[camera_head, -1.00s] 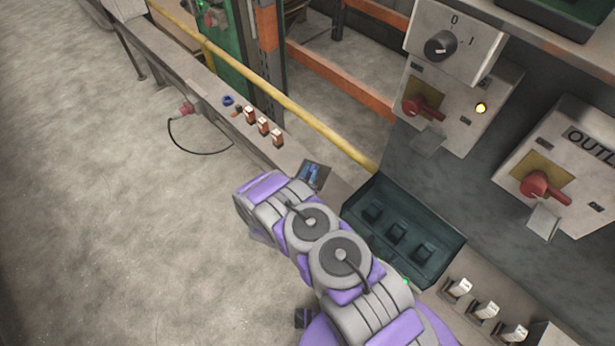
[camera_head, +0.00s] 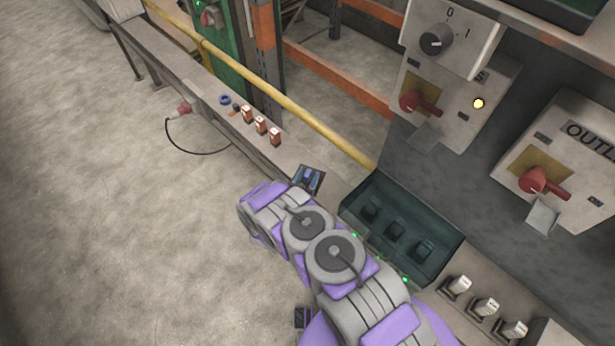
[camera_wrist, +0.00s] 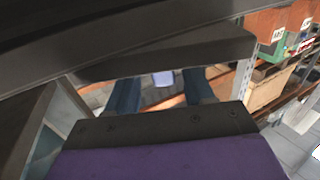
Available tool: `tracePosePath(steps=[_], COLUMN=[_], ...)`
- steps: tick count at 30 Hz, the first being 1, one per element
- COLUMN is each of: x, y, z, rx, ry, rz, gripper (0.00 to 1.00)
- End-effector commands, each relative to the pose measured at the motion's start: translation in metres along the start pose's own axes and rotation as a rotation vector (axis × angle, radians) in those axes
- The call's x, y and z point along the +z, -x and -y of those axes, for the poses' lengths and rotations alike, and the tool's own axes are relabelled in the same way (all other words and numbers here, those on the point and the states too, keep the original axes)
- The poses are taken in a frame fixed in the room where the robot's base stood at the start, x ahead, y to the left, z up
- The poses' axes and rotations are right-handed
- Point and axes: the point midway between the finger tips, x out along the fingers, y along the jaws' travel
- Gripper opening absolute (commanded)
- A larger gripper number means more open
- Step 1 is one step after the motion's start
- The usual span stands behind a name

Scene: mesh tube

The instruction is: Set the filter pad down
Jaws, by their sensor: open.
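My gripper (camera_head: 309,178) is open above the long bench, just left of the dark green tray, with its blue fingers apart. In the wrist view its two blue fingers (camera_wrist: 163,92) stand apart, with a small pale lavender piece (camera_wrist: 163,78) showing between them. I cannot tell whether that piece is the filter pad or whether it touches a finger. No filter pad can be made out for certain in the head view; my arm covers part of the bench.
The dark green tray (camera_head: 455,247) holds several dark blocks. Small orange-and-white items (camera_head: 261,126) and a blue ring (camera_head: 225,100) are on the bench's far part. White-topped pieces (camera_head: 486,307) stand at lower right. A yellow rail (camera_head: 290,112) runs behind the bench. Switch boxes (camera_head: 455,100) hang at right.

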Motion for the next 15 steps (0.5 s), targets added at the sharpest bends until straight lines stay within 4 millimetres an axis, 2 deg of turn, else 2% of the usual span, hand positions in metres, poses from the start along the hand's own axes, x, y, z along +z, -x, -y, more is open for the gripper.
tracePosePath(steps=[5, 8, 15], x=[0.0, 0.0, -0.002], y=[0.002, 0.01, 0.055], z=[0.001, 0.001, 0.0], rx=[-0.001, -0.003, -0.006], ry=[0.0, 0.0, -0.001], rz=[0.0, 0.002, 0.003], gripper=[0.53, 0.53, 0.53])
